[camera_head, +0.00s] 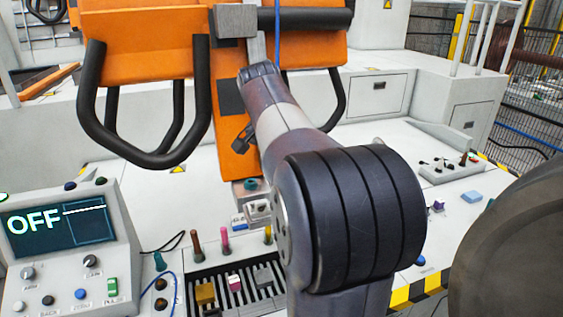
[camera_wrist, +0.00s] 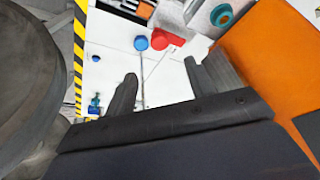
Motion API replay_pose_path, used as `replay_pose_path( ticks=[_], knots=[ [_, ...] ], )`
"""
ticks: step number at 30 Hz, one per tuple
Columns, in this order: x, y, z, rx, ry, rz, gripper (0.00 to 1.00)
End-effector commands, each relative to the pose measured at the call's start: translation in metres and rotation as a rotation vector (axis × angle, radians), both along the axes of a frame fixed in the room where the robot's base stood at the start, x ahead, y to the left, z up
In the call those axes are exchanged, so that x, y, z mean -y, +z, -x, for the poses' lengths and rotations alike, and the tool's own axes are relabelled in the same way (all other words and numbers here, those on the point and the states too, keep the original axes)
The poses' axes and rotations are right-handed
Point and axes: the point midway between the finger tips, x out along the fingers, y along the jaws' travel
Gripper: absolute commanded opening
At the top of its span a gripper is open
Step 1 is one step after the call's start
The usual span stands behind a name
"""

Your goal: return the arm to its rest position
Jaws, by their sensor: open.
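My arm stands in the middle of the head view, its thick dark joint close to the camera. It reaches up and away past an orange panel (camera_head: 228,120). My gripper (camera_wrist: 160,70) shows in the wrist view with its two dark fingers apart and nothing between them. Below the fingers lies a white surface (camera_wrist: 165,88). In the head view I cannot make out the fingertips clearly; the arm hides part of the bench.
A control console (camera_head: 124,240) with an OFF screen stands at the lower left. Black handle bars (camera_head: 140,155) hang at the upper left. A slotted rack (camera_head: 215,280) holds small parts. The wrist view shows a red part (camera_wrist: 165,40), a blue button (camera_wrist: 141,43) and a teal ring (camera_wrist: 221,15).

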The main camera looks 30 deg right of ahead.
Motion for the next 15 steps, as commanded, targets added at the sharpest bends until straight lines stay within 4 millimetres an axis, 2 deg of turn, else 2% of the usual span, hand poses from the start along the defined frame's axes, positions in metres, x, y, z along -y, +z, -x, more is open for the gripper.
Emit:
replay_pose_path(
  ticks=[8,15],
  knots=[
    [0.003,-0.006,-0.001,-0.001,-0.001,-0.001,0.52],
    [0.015,-0.042,-0.008,-0.004,-0.001,-0.001,0.52]
  ],
)
